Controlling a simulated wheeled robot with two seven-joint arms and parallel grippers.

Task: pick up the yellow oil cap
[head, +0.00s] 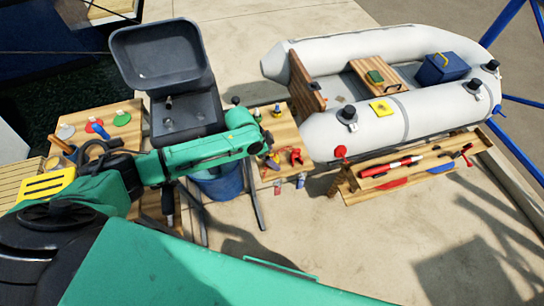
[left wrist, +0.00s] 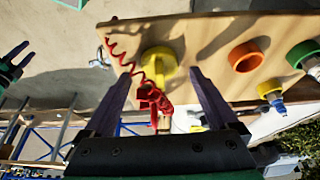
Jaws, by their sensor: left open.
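A yellow cap (left wrist: 160,62) with a round head and short stem lies on a wooden table top, between and beyond my fingertips in the left wrist view. In the head view a small yellow piece (head: 272,158), probably this cap, shows just below my left gripper (head: 268,141). My left gripper (left wrist: 160,80) is open, with nothing held. A red coiled cord (left wrist: 122,50) and its red clip (left wrist: 155,100) lie beside and partly in front of the cap. A green and dark part at the wrist view's left edge may be my right gripper (left wrist: 14,55); its jaws are unclear.
An orange ring (left wrist: 247,56), a green ring (left wrist: 302,52) and another yellow-topped piece (left wrist: 270,88) share the table. A blue bucket (head: 220,183) stands below. A grey inflatable boat (head: 330,128) and a wooden tool rack (head: 350,184) stand to the right.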

